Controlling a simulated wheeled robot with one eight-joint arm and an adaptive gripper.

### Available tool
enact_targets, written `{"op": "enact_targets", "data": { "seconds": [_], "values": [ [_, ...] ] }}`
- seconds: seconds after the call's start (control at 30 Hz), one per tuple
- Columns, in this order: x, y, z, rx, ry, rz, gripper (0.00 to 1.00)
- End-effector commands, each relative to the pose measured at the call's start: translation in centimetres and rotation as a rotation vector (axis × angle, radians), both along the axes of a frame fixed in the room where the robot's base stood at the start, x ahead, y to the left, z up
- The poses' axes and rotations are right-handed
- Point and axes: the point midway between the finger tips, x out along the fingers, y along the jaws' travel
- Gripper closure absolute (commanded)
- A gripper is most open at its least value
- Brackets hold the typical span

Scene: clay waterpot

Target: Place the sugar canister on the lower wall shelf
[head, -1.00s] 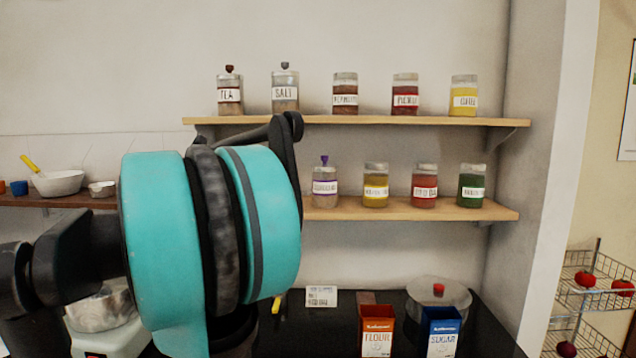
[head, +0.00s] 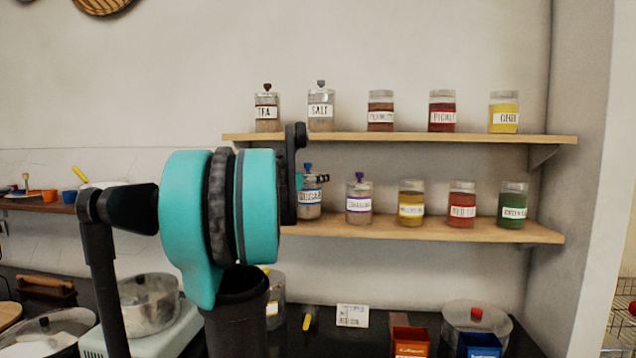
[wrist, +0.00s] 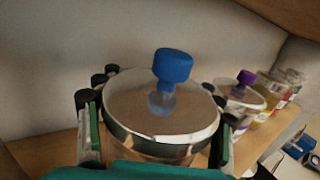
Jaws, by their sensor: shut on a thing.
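The sugar canister (head: 309,200) is a glass jar with a white label and a blue knob. It is upright at the left part of the lower wall shelf (head: 420,229), left of a purple-knobbed jar (head: 359,200). Its base looks level with the board; I cannot tell whether it touches. My gripper (head: 312,179) is shut on it, mostly hidden behind my arm in the head view. In the wrist view the canister's lid and blue knob (wrist: 172,66) sit between the fingers (wrist: 158,112), with the shelf board (wrist: 35,150) behind.
Several jars line the lower shelf to the right, including a yellow one (head: 411,204). The upper shelf (head: 400,139) with its own jars is above the canister. A counter below bears a flour box (head: 410,342), a blue box (head: 483,345) and pots.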

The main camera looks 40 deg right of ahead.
Motion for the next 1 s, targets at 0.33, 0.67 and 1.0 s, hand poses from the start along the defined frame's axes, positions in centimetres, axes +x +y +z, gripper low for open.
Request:
{"op": "enact_targets", "data": {
  "seconds": [0.33, 0.67, 1.0],
  "values": [
    [0.1, -1.2, -1.5, -0.001, 0.001, 0.000, 1.00],
    [0.1, -1.2, -1.8, 0.000, 0.000, 0.000, 0.28],
    [0.1, -1.1, -1.7, 0.000, 0.000, 0.000, 0.13]
  ]
}}
